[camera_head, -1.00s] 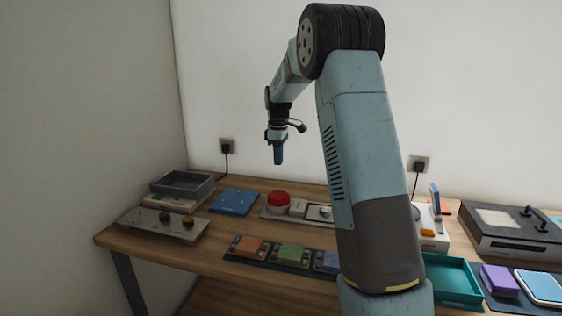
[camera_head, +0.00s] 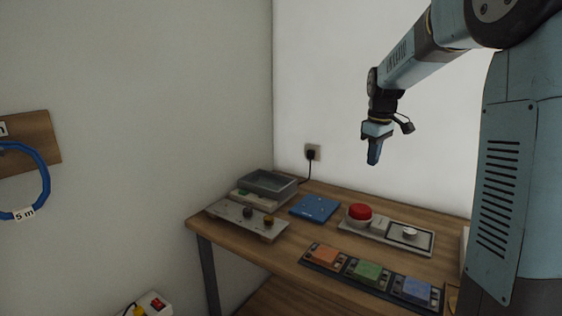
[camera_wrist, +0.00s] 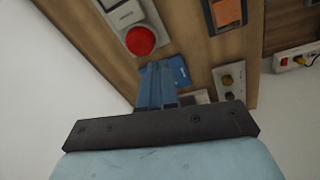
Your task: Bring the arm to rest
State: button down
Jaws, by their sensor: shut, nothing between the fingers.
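My gripper (camera_head: 374,151) hangs pointing down in the air above the back of the wooden table (camera_head: 271,253), in front of the white wall. Its blue fingers are together and hold nothing. In the wrist view the closed fingers of my gripper (camera_wrist: 157,86) show over the blue plate (camera_wrist: 179,72), which lies well below them. My arm is bent, with its upper part at the right of the head view.
On the table are a red button (camera_head: 360,212), a blue plate (camera_head: 315,208), a grey tray (camera_head: 268,182), a knob panel (camera_head: 246,220) and three coloured blocks (camera_head: 368,271). A wall socket (camera_head: 312,152) is behind. A blue cable coil (camera_head: 40,180) hangs at left.

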jog(key=s+a+r+m+t, duration=0.1)
jog(key=s+r+m, duration=0.1)
jog(key=s, duration=0.6)
jog(key=s+a+r+m+t, duration=0.1)
jog(key=s+r+m, duration=0.15)
jog(key=s, duration=0.65)
jog(key=s+f+m+t, duration=0.1)
jog(key=s+f+m, duration=0.1)
jog(key=s, duration=0.6)
jog(key=s+a+f+m+t, duration=0.1)
jog(key=s, duration=0.6)
jog(key=shift+s+a+f+m, duration=0.15)
jog(key=shift+s+f+m, duration=0.2)
jog(key=shift+s, duration=0.05)
